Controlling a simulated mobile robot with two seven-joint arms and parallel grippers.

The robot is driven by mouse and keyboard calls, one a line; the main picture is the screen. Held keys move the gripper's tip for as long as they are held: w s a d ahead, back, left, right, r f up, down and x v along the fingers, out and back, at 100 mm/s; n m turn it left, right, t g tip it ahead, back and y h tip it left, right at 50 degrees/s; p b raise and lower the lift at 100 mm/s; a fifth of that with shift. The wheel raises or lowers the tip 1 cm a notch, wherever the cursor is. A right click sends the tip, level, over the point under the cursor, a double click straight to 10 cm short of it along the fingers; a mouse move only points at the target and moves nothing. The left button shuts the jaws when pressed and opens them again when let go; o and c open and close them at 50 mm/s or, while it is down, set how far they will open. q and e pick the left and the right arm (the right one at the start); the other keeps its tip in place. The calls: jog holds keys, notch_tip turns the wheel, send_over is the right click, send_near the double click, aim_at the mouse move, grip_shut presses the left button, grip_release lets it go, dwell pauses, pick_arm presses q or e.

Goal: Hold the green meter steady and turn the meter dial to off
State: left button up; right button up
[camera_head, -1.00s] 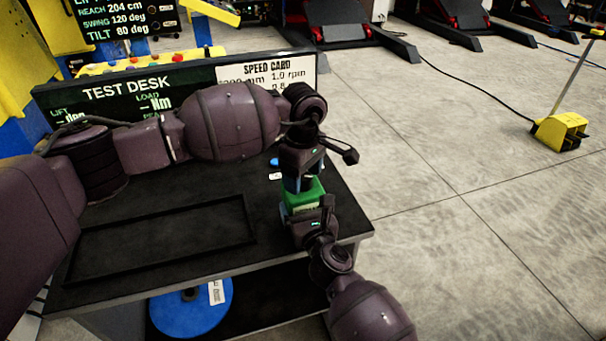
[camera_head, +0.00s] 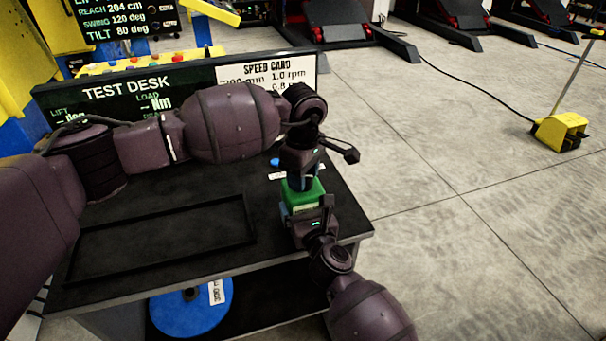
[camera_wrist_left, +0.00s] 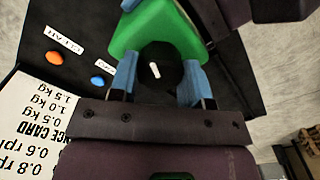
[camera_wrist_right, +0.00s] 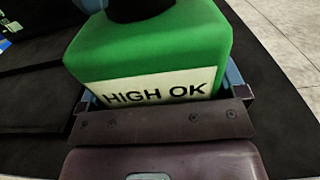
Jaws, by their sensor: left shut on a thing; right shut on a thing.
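The green meter (camera_head: 304,194) stands on the black desk top near its right end, between my two grippers. In the right wrist view the meter (camera_wrist_right: 150,50) shows a pale label (camera_wrist_right: 155,91) reading "HIGH OK". My right gripper (camera_head: 306,216) is shut on the meter's body from the near side. My left gripper (camera_head: 299,182) comes from above. In the left wrist view its blue fingers (camera_wrist_left: 158,82) are shut on the black round dial (camera_wrist_left: 160,69), which bears a white pointer mark (camera_wrist_left: 155,70). The meter's far parts are hidden by my grippers.
The test desk's sign board (camera_head: 130,92) stands along the back. An empty black tray frame (camera_head: 160,240) lies at the left. An orange button (camera_wrist_left: 54,58) and a blue button (camera_wrist_left: 97,80) sit near the dial. A blue disc (camera_head: 190,310) lies on the lower shelf.

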pick_arm(q)
jog(key=n, duration=0.5)
jog(key=shift+n, duration=0.3)
jog(key=n, duration=1.1)
jog(key=shift+r+n, duration=0.1)
jog(key=shift+n, duration=0.3)
jog(key=n, duration=0.5)
jog(key=shift+w, duration=0.1)
jog(key=shift+n, duration=0.3)
jog(key=o, duration=0.9)
jog(key=shift+o, duration=0.2)
notch_tip(320, 180, up, 12)
